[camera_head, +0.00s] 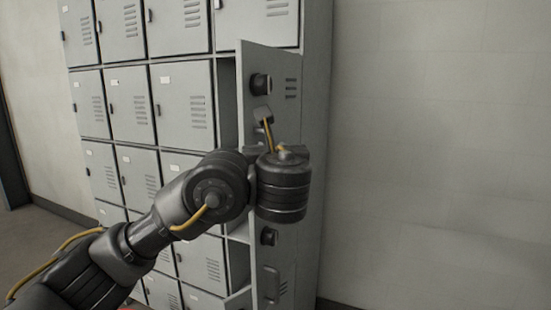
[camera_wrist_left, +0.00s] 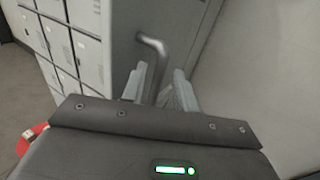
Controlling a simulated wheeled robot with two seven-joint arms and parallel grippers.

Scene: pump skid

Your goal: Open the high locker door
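The high locker door (camera_head: 285,60), grey with a vent and a round black lock, stands swung out from the right column of lockers in the head view. A dark gap shows along its left edge. A bent metal bar handle (camera_wrist_left: 155,48) sticks out from the grey door face in the left wrist view. My left gripper (camera_wrist_left: 160,75) has its two pale fingers apart, one on each side of the handle, with a gap beside the bar. In the head view, my left wrist hides the door's lower part and the fingers. My right gripper is in neither view.
Below, another door (camera_head: 284,262) with a black lock and a bar handle also stands out from the right column. Closed lockers (camera_head: 128,105) fill the left. A bare wall (camera_head: 430,150) and clear room lie to the right.

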